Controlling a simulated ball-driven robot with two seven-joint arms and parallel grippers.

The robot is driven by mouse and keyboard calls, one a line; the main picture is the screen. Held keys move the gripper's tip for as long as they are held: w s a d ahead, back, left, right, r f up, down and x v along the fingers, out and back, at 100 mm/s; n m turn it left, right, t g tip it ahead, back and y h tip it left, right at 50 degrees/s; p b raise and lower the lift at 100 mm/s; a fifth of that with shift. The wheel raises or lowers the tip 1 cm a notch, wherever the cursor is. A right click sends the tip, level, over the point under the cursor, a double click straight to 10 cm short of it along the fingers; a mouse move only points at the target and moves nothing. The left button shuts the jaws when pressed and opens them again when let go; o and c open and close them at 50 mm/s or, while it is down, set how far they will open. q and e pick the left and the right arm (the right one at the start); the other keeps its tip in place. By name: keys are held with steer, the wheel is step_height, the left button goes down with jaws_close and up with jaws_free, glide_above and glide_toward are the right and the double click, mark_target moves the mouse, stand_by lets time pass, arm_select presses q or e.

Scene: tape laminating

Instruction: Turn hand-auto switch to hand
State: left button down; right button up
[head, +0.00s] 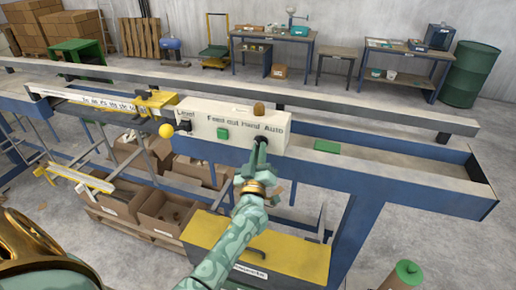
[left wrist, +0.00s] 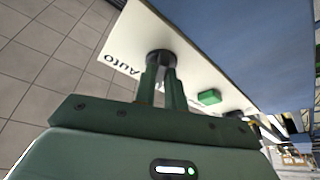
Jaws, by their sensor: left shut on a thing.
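The white control panel (head: 205,113) on the blue machine carries the printed words "Feed out" and "Hand Auto". My left gripper (head: 260,152) reaches up to the panel's right part, below the "Hand Auto" label. In the left wrist view, the dark round hand-auto switch (left wrist: 161,56) sits between the tips of my left gripper (left wrist: 160,75), which is shut on it. The word "Auto" shows beside the switch there. The gripper mostly hides the switch in the head view, and I cannot tell its setting. My right gripper is not in view.
A green button (head: 223,134) is left of the switch, with a yellow ball (head: 166,131) further left. A brown knob (head: 259,108) tops the panel. A yellow cabinet (head: 300,255) stands below. A green block (head: 327,147) lies on the machine to the right.

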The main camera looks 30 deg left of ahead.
arm_select(q)
steer(key=shift+r+n+g+y+p, duration=0.1)
steer(key=shift+n+g+y+p, duration=0.25)
steer(key=shift+n, duration=0.55)
steer(key=c, duration=1.5)
jaws_free()
steer(key=shift+o, duration=0.2)
